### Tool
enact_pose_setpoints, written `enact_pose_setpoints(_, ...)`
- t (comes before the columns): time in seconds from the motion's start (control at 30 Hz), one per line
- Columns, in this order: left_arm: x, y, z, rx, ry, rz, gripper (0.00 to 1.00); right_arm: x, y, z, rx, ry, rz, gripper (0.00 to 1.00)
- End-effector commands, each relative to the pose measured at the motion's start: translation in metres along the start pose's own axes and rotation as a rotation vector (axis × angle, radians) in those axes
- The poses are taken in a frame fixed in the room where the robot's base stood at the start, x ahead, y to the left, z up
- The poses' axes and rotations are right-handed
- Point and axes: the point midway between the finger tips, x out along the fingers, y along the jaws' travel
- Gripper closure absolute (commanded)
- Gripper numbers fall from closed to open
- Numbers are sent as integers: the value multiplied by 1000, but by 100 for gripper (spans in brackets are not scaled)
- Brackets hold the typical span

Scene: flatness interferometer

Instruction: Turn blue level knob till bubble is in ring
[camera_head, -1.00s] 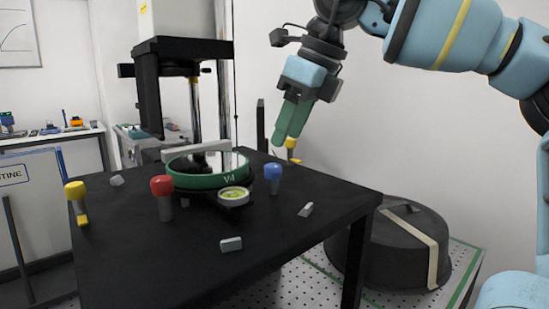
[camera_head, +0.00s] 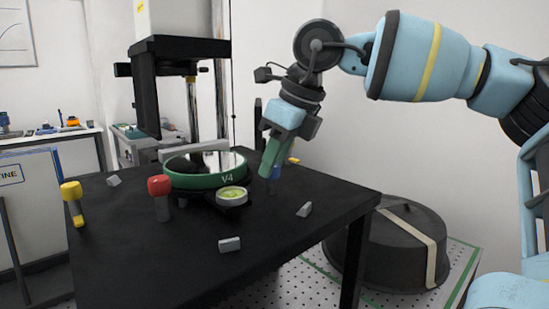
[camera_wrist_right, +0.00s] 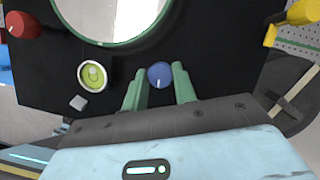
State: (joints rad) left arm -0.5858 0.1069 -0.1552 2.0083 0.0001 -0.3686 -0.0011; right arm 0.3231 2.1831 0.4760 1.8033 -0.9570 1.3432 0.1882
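The blue level knob (camera_head: 276,172) stands at the right of the black table, partly hidden behind my right gripper (camera_head: 268,172) in the head view. In the right wrist view the blue knob (camera_wrist_right: 160,75), with a white mark on its lower side, lies between the two green fingers of my right gripper (camera_wrist_right: 159,70). The fingers are apart, with a small gap on each side of the knob. The round yellow-green bubble level (camera_head: 232,194) sits at the front of the green-rimmed disc; it also shows in the wrist view (camera_wrist_right: 93,74). The bubble's exact place is too small to tell. My left gripper is out of view.
A red knob (camera_head: 159,186) and a yellow lever (camera_head: 72,192) stand on the left. The green-rimmed disc marked V4 (camera_head: 205,180) is close left of the gripper. Small grey blocks (camera_head: 230,244) lie on the table (camera_head: 180,262). A black drum (camera_head: 400,245) stands right below.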

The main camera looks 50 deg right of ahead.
Motion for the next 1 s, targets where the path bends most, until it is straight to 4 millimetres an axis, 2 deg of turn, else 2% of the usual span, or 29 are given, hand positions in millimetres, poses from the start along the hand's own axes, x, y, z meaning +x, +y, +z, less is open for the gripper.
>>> enact_pose_setpoints(0.03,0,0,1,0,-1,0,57,0,0,0,0,0,0,81)
enact_pose_setpoints(0.13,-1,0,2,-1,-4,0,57,0,0,0,0,0,0,94)
enact_pose_setpoints(0.17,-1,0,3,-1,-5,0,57,0,0,0,0,0,0,95)
enact_pose_setpoints(0.53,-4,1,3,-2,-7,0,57,-1,-1,0,-80,-1,34,95)
enact_pose_setpoints(1.0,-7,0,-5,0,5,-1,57,0,-3,1,-400,0,168,95)
